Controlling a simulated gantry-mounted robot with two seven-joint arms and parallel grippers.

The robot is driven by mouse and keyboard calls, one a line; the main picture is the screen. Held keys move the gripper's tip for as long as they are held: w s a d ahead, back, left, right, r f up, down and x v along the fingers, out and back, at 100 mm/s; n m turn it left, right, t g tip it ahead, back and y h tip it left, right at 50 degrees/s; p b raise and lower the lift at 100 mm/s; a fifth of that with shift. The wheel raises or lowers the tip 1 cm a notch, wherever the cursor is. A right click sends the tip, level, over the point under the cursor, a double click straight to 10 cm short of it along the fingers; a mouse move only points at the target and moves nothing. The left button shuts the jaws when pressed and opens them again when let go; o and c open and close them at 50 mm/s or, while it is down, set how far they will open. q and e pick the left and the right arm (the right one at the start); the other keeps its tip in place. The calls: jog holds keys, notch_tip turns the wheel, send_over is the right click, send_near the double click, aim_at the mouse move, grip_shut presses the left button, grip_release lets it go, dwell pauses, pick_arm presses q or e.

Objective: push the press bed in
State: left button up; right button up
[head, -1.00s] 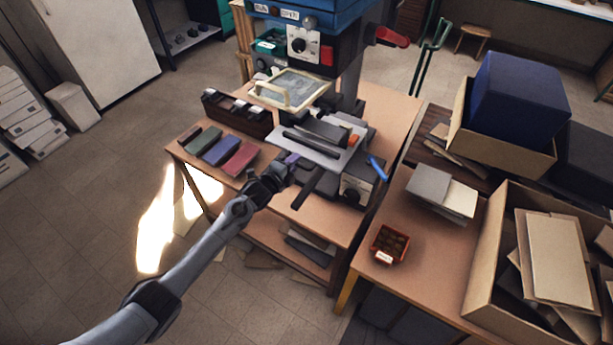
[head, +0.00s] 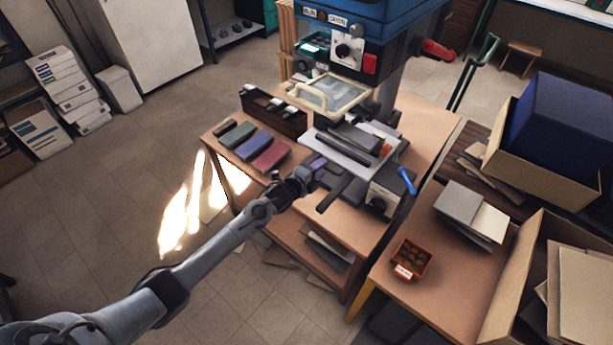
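The press (head: 365,40) stands on the wooden table, blue above with a dial and a red button. Its flat grey bed (head: 330,150) sticks out toward the front, with dark bars lying on it and a dark handle (head: 334,194) pointing toward me. My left gripper (head: 316,168) is at the bed's front left edge, just left of the handle. A small purple piece shows at its fingertips; I cannot tell whether the fingers are open or touching the bed. My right gripper is not in view.
Green, blue and red covers (head: 253,146) lie left of the press. A clear framed guard (head: 332,95) hangs above the bed. A blue tool (head: 406,181) lies to the right. The right table holds a red box (head: 411,259), grey boards (head: 460,202) and cartons.

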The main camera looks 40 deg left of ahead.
pick_arm(q)
jog(key=p+v, duration=0.1)
jog(key=v, duration=0.7)
jog(key=shift+s, duration=0.25)
jog(key=shift+r, duration=0.1)
